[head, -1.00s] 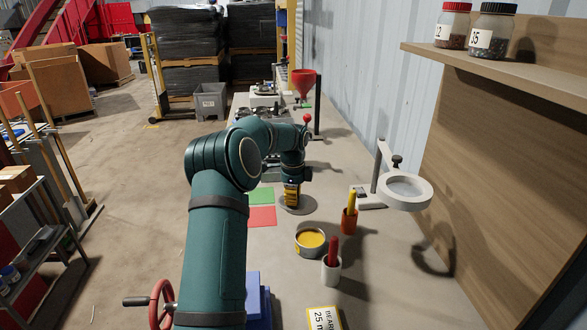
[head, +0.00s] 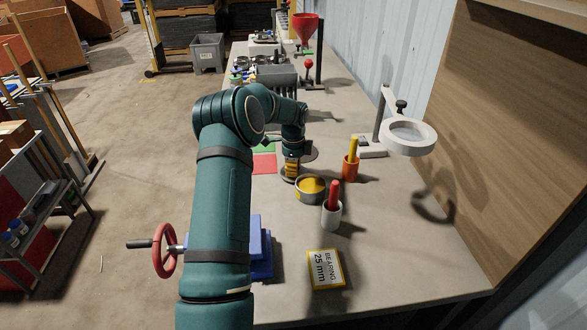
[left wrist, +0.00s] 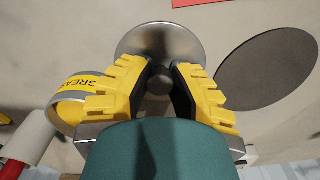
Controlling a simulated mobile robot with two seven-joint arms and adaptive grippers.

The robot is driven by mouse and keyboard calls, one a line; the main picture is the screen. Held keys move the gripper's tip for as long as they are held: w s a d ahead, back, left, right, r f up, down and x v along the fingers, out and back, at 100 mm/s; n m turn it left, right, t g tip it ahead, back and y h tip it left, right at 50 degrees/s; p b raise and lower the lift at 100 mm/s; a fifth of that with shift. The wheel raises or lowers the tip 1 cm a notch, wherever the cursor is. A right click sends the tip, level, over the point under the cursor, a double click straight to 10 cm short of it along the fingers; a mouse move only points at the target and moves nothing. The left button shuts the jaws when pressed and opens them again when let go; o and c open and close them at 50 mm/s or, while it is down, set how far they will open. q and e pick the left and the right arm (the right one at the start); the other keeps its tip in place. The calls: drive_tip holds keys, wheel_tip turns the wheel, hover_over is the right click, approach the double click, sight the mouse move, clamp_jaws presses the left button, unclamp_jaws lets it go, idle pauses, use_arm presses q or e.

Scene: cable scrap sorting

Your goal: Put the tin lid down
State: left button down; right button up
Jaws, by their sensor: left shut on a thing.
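My left gripper (head: 291,167) is shut on the tin lid, a round grey metal disc held by its middle. In the left wrist view the fingers (left wrist: 160,80) close around the middle of the lid (left wrist: 158,38), whose far rim shows beyond them. The open grease tin (head: 310,190) with yellow contents stands just beside the lid, on the near right. In the left wrist view the tin (left wrist: 62,100) is partly hidden by a finger. My right gripper is out of view.
An orange cup (head: 350,170) and a white cup (head: 331,214) stand right of the tin. A magnifier (head: 409,137) stands behind. A red patch (head: 264,164) lies left of the gripper. A blue vise (head: 261,250) and bearing box (head: 325,269) are nearer. Bench is clear between them.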

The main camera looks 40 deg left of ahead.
use_arm(q)
drive_tip(key=shift+f, duration=0.1)
drive_tip(key=c, duration=0.9)
unclamp_jaws()
drive_tip(key=shift+c, duration=0.2)
wheel_tip(320, 180, up, 12)
drive_tip(key=p, duration=0.2)
